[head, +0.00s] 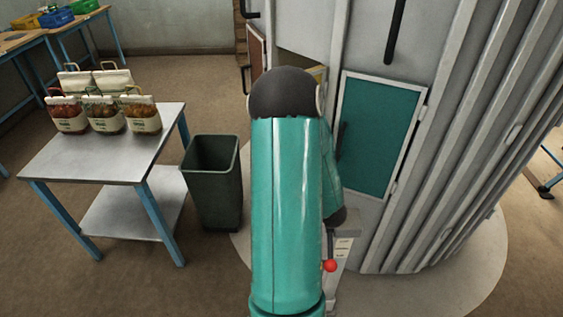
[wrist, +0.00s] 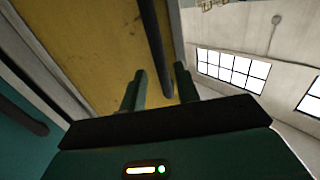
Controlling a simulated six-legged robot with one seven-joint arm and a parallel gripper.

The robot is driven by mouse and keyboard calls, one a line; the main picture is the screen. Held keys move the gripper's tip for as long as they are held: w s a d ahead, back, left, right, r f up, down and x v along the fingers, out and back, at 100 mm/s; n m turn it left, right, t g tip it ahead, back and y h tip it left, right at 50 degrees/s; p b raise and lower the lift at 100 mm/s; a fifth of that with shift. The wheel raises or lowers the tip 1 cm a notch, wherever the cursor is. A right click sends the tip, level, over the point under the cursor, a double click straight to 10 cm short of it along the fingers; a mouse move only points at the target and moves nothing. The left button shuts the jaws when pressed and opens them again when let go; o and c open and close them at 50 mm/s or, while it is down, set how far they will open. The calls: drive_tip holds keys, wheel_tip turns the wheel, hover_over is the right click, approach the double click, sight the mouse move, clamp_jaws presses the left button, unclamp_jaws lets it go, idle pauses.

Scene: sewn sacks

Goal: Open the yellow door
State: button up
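The yellow door (wrist: 95,45) fills the upper left of the wrist view. In the head view only a thin yellow strip (head: 319,74) of it shows beside my arm, which hides the rest. Its dark bar handle (wrist: 153,35) runs down the wrist view. My gripper (wrist: 160,72) is open, with one green finger on each side of the handle's lower part. I cannot tell whether either finger touches the handle. In the head view my gripper is hidden behind my arm. How far the door stands open, if at all, is not clear.
A teal door (head: 378,135) is right of my arm, and a red door (head: 257,50) is left of it, on the same grey cabinet (head: 440,90). A dark bin (head: 212,180) and a metal table (head: 105,145) with several sacks stand at left.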

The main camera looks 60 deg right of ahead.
drive_tip(key=v, duration=1.1)
